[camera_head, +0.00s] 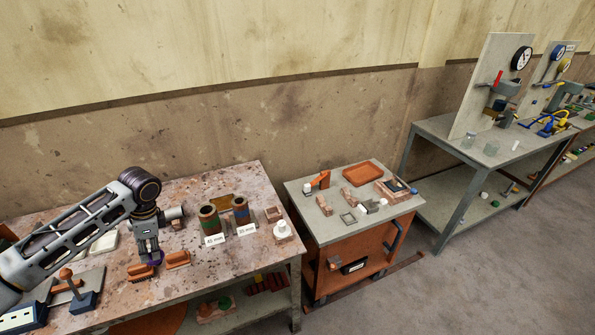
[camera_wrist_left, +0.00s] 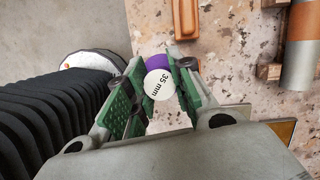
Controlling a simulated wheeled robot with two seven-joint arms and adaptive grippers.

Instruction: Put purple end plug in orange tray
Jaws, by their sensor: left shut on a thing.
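The purple end plug (camera_wrist_left: 158,64) shows in the left wrist view with a white round face marked "35 mm". My left gripper (camera_wrist_left: 155,80) is shut on it, with a green-lined finger on each side. In the head view the left gripper (camera_head: 150,256) points down over the left table, and a bit of the purple plug (camera_head: 156,258) shows at its fingertips. Whether the plug touches the table cannot be told. The orange tray (camera_head: 362,174) lies at the back of the grey cart top, far right of the gripper, and looks empty. My right gripper is not in view.
Two dark pipes with label cards (camera_head: 215,240) stand right of the gripper on the table (camera_head: 120,295). Brown blocks (camera_head: 178,259) lie close by the gripper. The cart (camera_head: 310,221) holds several small blocks in front of the tray. A gap separates table and cart.

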